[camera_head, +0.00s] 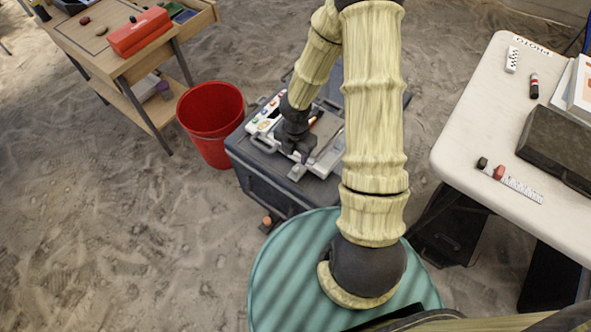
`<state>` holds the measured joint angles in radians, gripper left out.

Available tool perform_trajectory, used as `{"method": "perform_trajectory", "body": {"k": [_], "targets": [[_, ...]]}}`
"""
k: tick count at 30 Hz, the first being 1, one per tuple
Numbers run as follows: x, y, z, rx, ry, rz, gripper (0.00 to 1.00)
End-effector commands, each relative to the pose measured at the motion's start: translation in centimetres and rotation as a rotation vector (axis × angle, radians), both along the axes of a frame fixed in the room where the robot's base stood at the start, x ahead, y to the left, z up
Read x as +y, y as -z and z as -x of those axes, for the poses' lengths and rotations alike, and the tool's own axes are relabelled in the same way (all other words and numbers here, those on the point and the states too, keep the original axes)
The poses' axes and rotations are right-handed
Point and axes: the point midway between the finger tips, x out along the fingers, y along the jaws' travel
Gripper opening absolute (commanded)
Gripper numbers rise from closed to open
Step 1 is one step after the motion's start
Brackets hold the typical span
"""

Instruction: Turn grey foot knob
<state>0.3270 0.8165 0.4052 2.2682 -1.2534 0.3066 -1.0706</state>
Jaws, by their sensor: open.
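My gripper (297,152) is at the end of my arm, dark grey, pointing down over the top of a dark grey case (268,178). It is open, with its fingertips close to the case top near the front edge. A small light grey piece (297,172) shows right at the fingertips; it may be the grey foot knob, but it is too small to tell. I cannot tell whether the fingers touch it. My gripper and arm hide part of the case top.
A white tray (262,124) with small coloured items lies on the case, left of my gripper. A red bucket (212,150) stands left of the case. A wooden table (95,45) is at upper left; a pale table (470,120) is at right. Open sand lies at lower left.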

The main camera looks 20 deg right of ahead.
Motion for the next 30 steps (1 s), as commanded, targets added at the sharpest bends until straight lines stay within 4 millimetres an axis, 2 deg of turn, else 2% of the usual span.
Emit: {"method": "perform_trajectory", "body": {"k": [1, 12, 17, 26, 30], "targets": [[0.0, 1.4, 0.0, 0.001, 0.0, 0.0, 0.43], [0.0, 6.7, 0.0, 0.001, 0.001, 0.001, 0.43], [0.0, 7.7, 0.0, 0.001, 0.001, 0.001, 0.43], [0.0, 7.7, 0.0, -0.001, 0.001, 0.001, 0.43], [0.0, 7.7, 0.0, -0.001, 0.001, 0.001, 0.2]]}}
